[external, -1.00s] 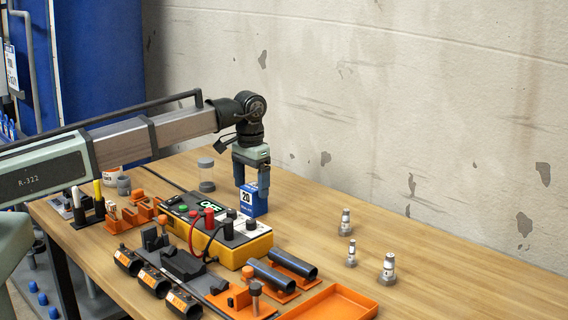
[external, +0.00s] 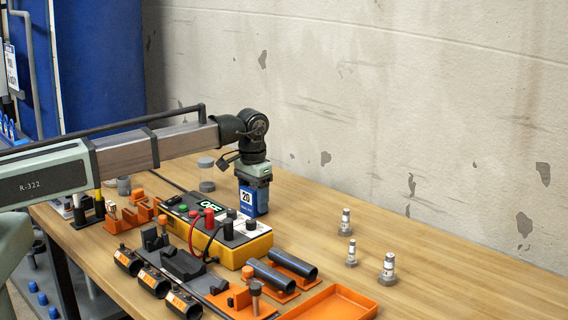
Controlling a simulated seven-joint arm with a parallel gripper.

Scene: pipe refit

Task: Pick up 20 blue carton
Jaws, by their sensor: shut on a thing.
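The blue carton (external: 248,203) with a white label reading 20 stands upright on the wooden table, just behind the yellow device box. My gripper (external: 254,192) is directly above and around the carton, pointing down. Its fingers are shut on the carton, which seems to be at table level; I cannot tell whether its base touches the wood.
A yellow device box (external: 258,249) with knobs, cables and a green display stands in front of the carton. Dark pipes (external: 292,263) and an orange tray (external: 332,304) lie nearer. Several metal fittings (external: 387,268) stand to the right. Table between the carton and fittings is clear.

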